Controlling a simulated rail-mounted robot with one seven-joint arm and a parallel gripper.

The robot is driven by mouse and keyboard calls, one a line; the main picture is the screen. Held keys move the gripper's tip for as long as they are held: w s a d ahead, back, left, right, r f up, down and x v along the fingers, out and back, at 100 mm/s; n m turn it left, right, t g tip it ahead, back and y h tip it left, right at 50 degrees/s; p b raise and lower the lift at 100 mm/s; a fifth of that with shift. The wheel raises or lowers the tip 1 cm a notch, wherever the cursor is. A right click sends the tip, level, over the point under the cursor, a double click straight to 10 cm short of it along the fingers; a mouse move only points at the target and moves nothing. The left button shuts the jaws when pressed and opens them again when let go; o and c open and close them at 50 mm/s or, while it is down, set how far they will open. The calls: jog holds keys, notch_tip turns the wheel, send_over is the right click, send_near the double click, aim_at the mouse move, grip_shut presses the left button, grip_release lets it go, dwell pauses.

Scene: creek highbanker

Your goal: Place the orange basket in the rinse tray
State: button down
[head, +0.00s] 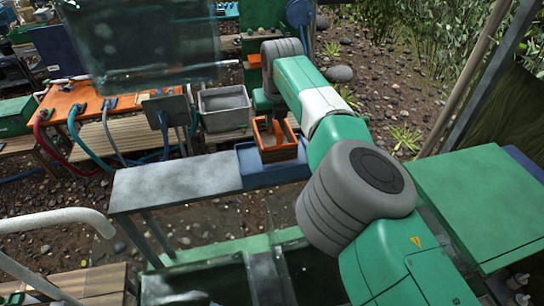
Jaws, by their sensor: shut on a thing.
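The orange basket (276,153) is upright at the right end of the grey bench, over or inside a blue tray (268,175). The blue tray appears to be the rinse tray. Its front wall shows below the basket; I cannot tell whether the basket's bottom touches the tray floor. My gripper (267,112) points down at the basket's far left side and is shut on the basket. Its fingertips are partly hidden by the basket and my arm.
A grey tub (225,108) stands just behind the blue tray. The grey bench top (175,184) left of the tray is clear. An orange table (75,102) with hoses stands at the left. A translucent panel (140,40) hangs at the upper left.

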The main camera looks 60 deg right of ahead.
aim_at(273, 143)
notch_tip(273, 143, down, 5)
jog(key=b, duration=0.4)
jog(key=shift+r, duration=0.1)
jog(key=c, duration=1.4)
grip_release()
jog(key=shift+f, duration=0.2)
jog(key=shift+r+b, duration=0.1)
jog(key=shift+b, duration=0.4)
